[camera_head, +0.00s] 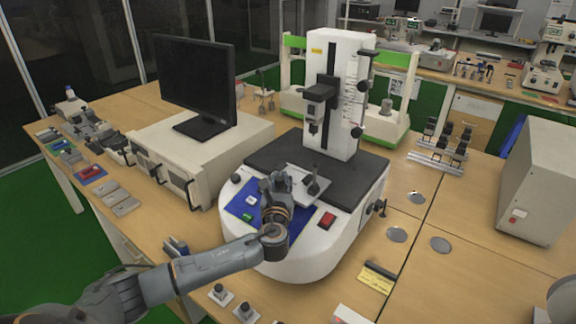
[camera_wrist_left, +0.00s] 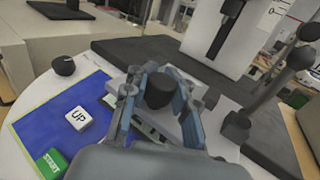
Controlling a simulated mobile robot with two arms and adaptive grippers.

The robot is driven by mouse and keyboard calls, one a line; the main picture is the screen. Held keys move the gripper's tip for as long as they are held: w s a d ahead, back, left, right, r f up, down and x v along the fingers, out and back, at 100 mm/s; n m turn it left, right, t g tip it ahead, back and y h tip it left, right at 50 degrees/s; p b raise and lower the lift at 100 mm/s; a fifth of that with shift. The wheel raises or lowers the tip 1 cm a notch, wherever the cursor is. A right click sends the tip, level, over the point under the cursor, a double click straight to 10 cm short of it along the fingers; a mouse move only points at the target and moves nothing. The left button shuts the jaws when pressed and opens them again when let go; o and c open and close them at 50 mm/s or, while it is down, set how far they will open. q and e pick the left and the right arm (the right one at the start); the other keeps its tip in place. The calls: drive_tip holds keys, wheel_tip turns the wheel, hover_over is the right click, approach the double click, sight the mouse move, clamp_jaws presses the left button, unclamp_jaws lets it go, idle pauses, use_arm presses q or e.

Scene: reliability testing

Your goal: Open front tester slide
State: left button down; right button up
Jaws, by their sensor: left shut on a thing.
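The tester (camera_head: 345,95) is a white machine with a tall column and a rounded white base. A flat grey slide plate (camera_head: 306,188) lies at the front of its dark platform (camera_head: 345,172). My left gripper (camera_head: 282,182) is over the front of the tester, beside this plate. In the left wrist view my left gripper (camera_wrist_left: 160,84) is shut on a black knob (camera_wrist_left: 159,94) standing on the slide. Its fingers lie on both sides of the knob. The fingers and wrist hide part of the slide. My right gripper does not show.
The blue control panel (camera_head: 243,203) has UP (camera_wrist_left: 78,119) and START (camera_wrist_left: 51,162) buttons. A red switch (camera_head: 326,220) sits right of my gripper. A dark lever (camera_head: 314,184) stands close by. A monitor (camera_head: 196,85) on a beige unit is at left.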

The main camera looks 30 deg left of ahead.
use_arm(q)
drive_tip(key=shift+w+d, duration=0.1)
drive_tip(key=shift+w+f, duration=0.15)
drive_tip(key=c, duration=1.1)
unclamp_jaws()
drive_tip(key=shift+d, duration=0.15)
drive_tip(key=shift+o, duration=0.2)
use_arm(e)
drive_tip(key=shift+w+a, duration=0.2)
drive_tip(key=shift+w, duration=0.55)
use_arm(q)
drive_tip(key=shift+s, duration=0.2)
drive_tip(key=v, duration=1.2)
drive_tip(key=shift+w, duration=0.1)
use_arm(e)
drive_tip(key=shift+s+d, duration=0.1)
